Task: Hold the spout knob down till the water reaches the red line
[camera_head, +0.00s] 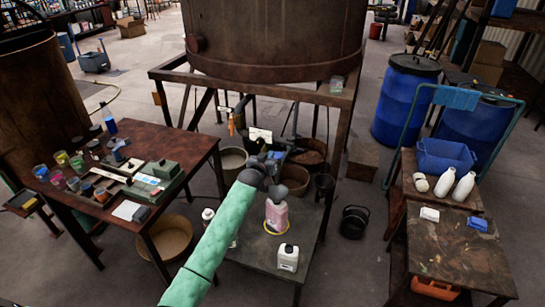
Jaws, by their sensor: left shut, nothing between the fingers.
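My left arm, in a green sleeve, reaches up from the bottom to the middle of the view. My left gripper (272,157) is shut and empty, small and dark, in front of the big rusty vat's stand. The spout knob cannot be made out; the gripper and wrist cover that spot. Below and right of the gripper, a translucent bottle with pink liquid (277,217) stands upright on a yellow ring on the low table (262,256). The red line and the water level are too small to tell. My right gripper is out of view.
The rusty vat (275,40) stands on a metal frame above. A white jug (288,257) is on the low table's front. A wooden table (150,150) with jars and boxes is left. A black bucket (354,221) stands right on clear floor. A cart (450,250) is farther right.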

